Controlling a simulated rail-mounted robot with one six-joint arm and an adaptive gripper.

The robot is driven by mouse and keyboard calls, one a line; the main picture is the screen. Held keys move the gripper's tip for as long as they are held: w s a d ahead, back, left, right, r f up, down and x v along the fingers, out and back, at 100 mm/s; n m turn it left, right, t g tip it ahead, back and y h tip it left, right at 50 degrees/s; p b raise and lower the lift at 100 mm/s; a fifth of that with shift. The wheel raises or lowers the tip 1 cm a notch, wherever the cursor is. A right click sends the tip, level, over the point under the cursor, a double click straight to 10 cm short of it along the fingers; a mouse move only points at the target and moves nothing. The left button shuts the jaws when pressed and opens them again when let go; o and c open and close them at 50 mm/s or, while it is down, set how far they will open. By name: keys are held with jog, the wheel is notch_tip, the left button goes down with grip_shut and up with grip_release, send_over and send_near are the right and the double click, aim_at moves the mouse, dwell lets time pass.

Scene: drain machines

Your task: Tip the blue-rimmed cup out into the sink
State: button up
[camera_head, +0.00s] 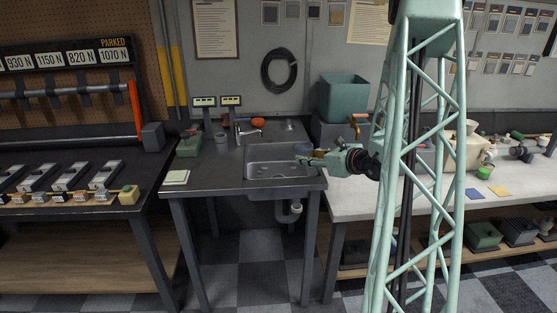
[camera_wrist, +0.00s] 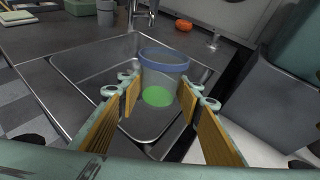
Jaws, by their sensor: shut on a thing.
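The blue-rimmed cup (camera_wrist: 163,72) is clear-walled, with green contents at its bottom. In the wrist view it is upright, rim up, between my fingertips, and my gripper (camera_wrist: 160,97) is shut on it. The steel sink (camera_wrist: 78,72) lies beneath and around the cup in that view. In the head view my gripper (camera_head: 309,158) reaches in from the right over the right side of the sink (camera_head: 262,151). The cup is small there and partly hidden by the gripper.
A faucet (camera_head: 246,130) stands behind the sink, with an orange object (camera_head: 258,122) beside it. A grey cup (camera_head: 221,139) and a green box (camera_head: 189,144) stand left of the sink. A teal bin (camera_head: 342,98) is at the back right.

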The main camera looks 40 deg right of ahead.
jog(key=shift+s+d+r+t, duration=0.15)
jog(key=shift+s+t, duration=0.15)
jog(key=shift+t, duration=0.3)
jog(key=shift+s+r+m+t, duration=0.1)
jog(key=shift+s+m+t, duration=0.1)
jog(key=shift+m+t, duration=0.1)
